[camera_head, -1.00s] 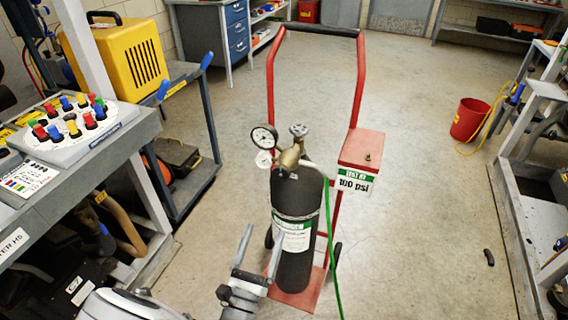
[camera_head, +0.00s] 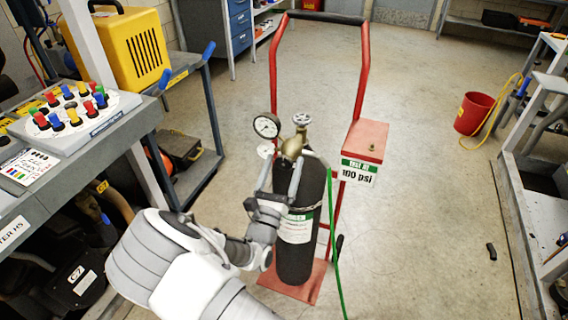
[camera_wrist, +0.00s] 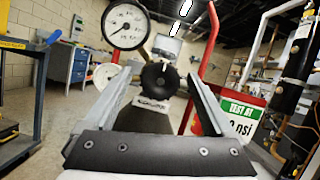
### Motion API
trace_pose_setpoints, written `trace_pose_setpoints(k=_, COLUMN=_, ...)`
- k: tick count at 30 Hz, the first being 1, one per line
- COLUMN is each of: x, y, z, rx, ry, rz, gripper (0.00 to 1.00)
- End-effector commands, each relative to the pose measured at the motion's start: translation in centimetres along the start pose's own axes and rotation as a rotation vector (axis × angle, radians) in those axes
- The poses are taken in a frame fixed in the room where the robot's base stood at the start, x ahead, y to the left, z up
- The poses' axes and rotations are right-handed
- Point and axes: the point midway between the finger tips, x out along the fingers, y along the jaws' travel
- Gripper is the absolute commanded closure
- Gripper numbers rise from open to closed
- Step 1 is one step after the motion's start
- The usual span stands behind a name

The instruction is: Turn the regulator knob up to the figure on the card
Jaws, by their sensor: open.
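The black gas cylinder (camera_head: 293,262) stands on a red hand truck, with a brass regulator (camera_head: 292,148) and gauges on top. The card (camera_head: 358,172) reads 100 psi on the red box. My gripper (camera_head: 279,178) is open just in front of the regulator, below the gauges. In the wrist view, the round dark regulator knob (camera_wrist: 160,77) shows between and beyond the two spread fingers of my gripper (camera_wrist: 163,88). The upper gauge (camera_wrist: 125,24) is at upper left, its needle pointing to the lower left. I cannot read its figure. I see no contact with the knob.
The red hand truck (camera_head: 363,75) frames the cylinder, and a green hose (camera_head: 335,240) hangs at its right. A bench with coloured knobs (camera_head: 70,115) and a blue-handled cart (camera_head: 207,165) stand left.

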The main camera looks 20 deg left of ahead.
Motion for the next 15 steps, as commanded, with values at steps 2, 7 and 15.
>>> trace_pose_setpoints(k=2, x=0.65, y=-0.05, z=0.0, rx=0.0, ry=-0.001, rz=-0.001, gripper=0.11)
trace_pose_setpoints(k=7, x=1.08, y=-0.04, z=0.04, rx=-0.001, ry=-0.001, rz=0.0, gripper=0.11)
trace_pose_setpoints(k=15, x=1.05, y=-0.04, z=0.03, rx=-0.001, ry=-0.001, rz=0.0, gripper=0.27)
